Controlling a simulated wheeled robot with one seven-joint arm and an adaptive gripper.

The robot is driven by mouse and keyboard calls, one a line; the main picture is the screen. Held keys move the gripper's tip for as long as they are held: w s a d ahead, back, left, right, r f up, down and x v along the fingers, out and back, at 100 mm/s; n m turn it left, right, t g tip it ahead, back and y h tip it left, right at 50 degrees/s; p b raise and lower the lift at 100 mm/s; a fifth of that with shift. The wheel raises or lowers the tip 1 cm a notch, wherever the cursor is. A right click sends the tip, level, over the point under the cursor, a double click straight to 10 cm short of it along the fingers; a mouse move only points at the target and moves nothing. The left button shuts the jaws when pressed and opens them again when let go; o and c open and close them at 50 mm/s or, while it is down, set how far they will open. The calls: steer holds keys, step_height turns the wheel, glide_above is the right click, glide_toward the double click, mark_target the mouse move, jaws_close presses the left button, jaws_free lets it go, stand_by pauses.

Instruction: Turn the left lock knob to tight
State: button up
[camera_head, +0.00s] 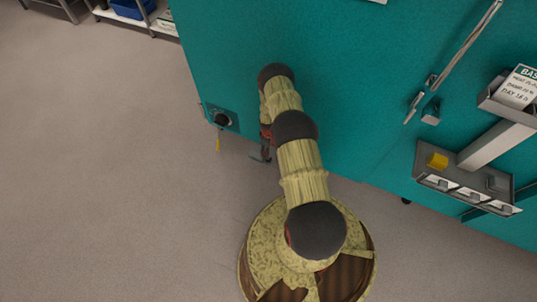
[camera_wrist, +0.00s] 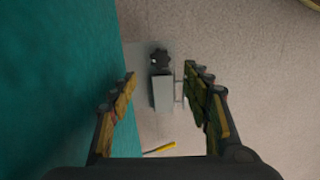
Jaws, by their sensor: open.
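A round black knob (camera_head: 221,118) sits on a small dark plate at the lower left of the teal chamber front, with a yellow tag (camera_head: 218,144) hanging below it. In the wrist view a dark lobed knob (camera_wrist: 160,58) shows at the end of a grey block (camera_wrist: 162,93), beside a pale plate (camera_wrist: 138,62). A yellow strip (camera_wrist: 159,149) lies lower down. My gripper (camera_wrist: 160,72) is open and empty, its fingers to the left and right of the knob and block in the picture. Contact is not visible. In the head view my gripper (camera_head: 265,151) is partly hidden by my arm, right of the knob.
The teal chamber wall (camera_head: 350,80) runs close beside my arm. To the right are a latch handle (camera_head: 414,106), a long bar (camera_head: 470,42) and a grey tray (camera_head: 430,168) with a yellow block. A shelf rack (camera_head: 150,22) stands at the back left. The left floor is clear.

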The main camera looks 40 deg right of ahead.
steer(key=shift+r, duration=1.55)
